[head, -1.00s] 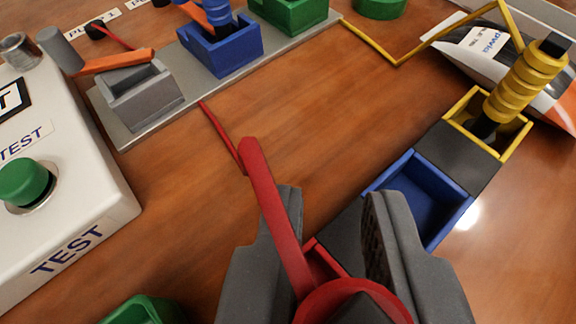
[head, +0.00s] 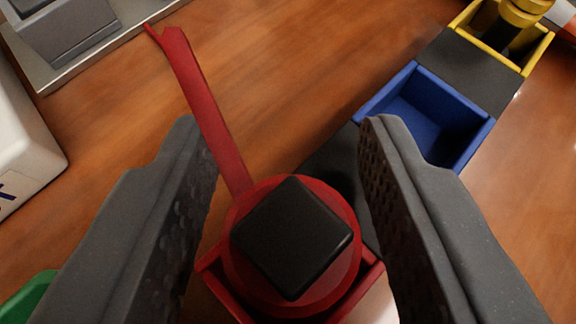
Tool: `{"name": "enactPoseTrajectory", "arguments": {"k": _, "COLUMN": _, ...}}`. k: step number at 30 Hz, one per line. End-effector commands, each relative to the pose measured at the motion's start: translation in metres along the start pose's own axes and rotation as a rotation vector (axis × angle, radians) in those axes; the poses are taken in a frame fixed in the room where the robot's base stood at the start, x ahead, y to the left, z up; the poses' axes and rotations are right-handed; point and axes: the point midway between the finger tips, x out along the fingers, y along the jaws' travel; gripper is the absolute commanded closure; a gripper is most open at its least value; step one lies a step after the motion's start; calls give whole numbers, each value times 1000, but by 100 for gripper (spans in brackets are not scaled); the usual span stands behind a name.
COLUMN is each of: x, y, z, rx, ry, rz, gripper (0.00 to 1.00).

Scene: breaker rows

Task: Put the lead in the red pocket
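The red lead has a round red plug (head: 240,245) with a black square top (head: 292,238) and a flat red strap (head: 205,110) running up and left. The plug sits over the red pocket (head: 372,282), whose walls show below and beside it. How deep the plug sits in the pocket is hidden by the plug itself. My gripper (head: 280,130) is open, with one finger on each side of the plug and visible gaps between. It holds nothing.
An empty blue pocket (head: 428,115) and a yellow pocket (head: 525,62) holding a yellow plug (head: 522,12) continue the row up and right. A grey block (head: 70,30) on a metal rail is at top left. A white box (head: 25,160) and green piece (head: 28,298) are at left.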

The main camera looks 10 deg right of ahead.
Motion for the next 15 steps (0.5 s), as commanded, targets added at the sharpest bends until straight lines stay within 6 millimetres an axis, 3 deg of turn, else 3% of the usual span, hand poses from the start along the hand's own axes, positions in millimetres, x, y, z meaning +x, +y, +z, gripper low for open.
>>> {"name": "enactPoseTrajectory", "arguments": {"k": 9, "x": -2, "y": 0, "z": -2, "rx": 0, "ry": 0, "rz": 0, "gripper": 61}}
{"name": "enactPoseTrajectory", "arguments": {"k": 15, "x": -22, "y": 0, "z": -4, "rx": -1, "ry": 0, "rz": 0, "gripper": 61}}
